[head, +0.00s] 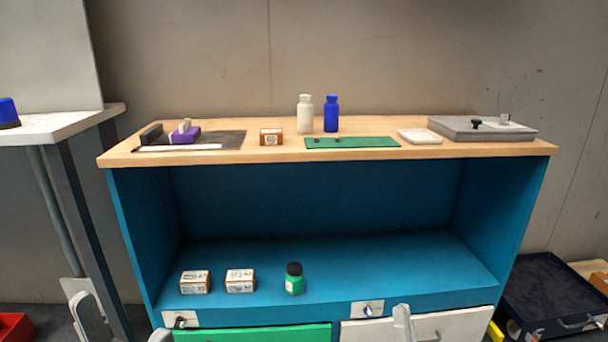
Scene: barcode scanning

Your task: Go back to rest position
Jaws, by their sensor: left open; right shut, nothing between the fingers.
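My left gripper (118,310) shows at the lower left edge of the head view, in front of the bench's left side. Its pale fingers are apart, with nothing seen between them. My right gripper (403,323) shows at the bottom, right of centre, in front of the white drawer front. Its fingers are together and hold nothing. Only the finger ends of both grippers are in view. The wooden-topped blue bench (270,160) stands ahead of me, and both grippers are below its top.
On the bench top are a small box (271,137), a white bottle (305,114), a blue bottle (331,114), a green board (350,143) and a grey case (470,130). The lower shelf (370,270) holds two boxes (240,281) and a green bottle (294,280); its right half is clear.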

